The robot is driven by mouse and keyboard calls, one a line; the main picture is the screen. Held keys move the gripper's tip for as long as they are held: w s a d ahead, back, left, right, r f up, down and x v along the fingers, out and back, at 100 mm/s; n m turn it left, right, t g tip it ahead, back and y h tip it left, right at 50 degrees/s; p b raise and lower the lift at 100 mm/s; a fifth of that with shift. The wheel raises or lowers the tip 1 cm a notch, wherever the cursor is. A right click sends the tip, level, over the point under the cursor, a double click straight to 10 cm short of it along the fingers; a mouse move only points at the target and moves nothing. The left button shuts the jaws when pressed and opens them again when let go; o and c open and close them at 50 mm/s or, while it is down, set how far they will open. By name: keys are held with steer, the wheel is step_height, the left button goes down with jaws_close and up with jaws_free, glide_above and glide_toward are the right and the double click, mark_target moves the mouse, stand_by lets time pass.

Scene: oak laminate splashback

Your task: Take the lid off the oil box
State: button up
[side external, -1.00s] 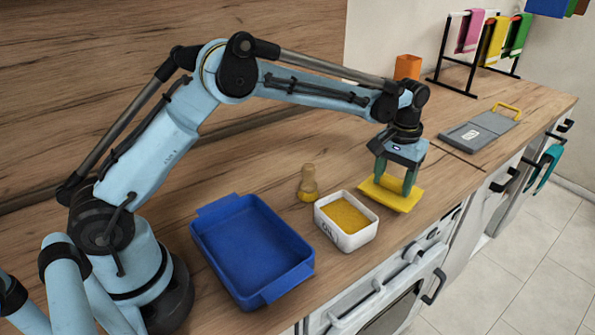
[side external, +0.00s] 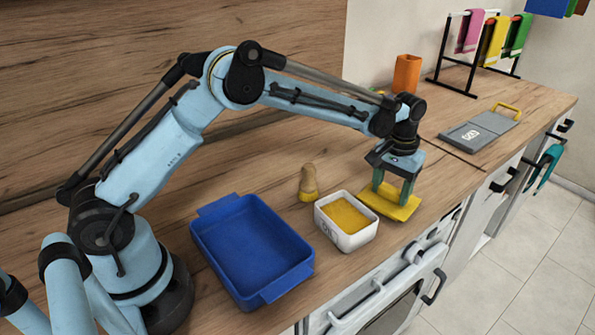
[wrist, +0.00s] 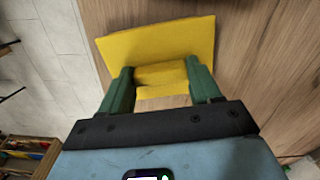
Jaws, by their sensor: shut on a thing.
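The oil box (side external: 346,232) is a white rectangular box with dark lettering on its side, standing on the counter. Its top is uncovered and shows a yellow filling. The yellow lid (side external: 399,209) is to the right of the box, apart from it, low at the counter; I cannot tell whether it touches the wood. My gripper (side external: 395,196) is above the lid with its green fingers shut on the lid's raised handle. In the wrist view the lid (wrist: 190,38) shows beyond the fingers, with the handle between them (wrist: 160,78).
A blue tray (side external: 250,250) stands left of the box. A brush with a wooden handle (side external: 308,180) stands behind it. A grey board (side external: 482,131) and an orange container (side external: 407,73) are farther back. The counter's front edge is close to the lid.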

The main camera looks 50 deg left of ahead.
steer(key=shift+f, duration=0.5)
steer(key=o, duration=1.1)
steer(key=s+a+r+t, duration=0.1)
steer(key=s+r, duration=0.2)
steer(key=r, duration=0.6)
steer(key=s+a+r+t, duration=0.1)
steer(key=s+a+r, duration=0.1)
steer(key=r, duration=0.6)
steer(key=s+a+f+m+t, duration=0.1)
steer(key=s+a+f+t, duration=0.1)
steer(key=s, duration=0.7)
steer(key=s+a+f+m+t, duration=0.1)
steer(key=s+a+f+t, duration=0.1)
steer(key=s, duration=0.7)
steer(key=shift+s+f+m+t, duration=0.15)
steer(key=shift+s+m+t, duration=0.15)
steer(key=shift+t, duration=0.3)
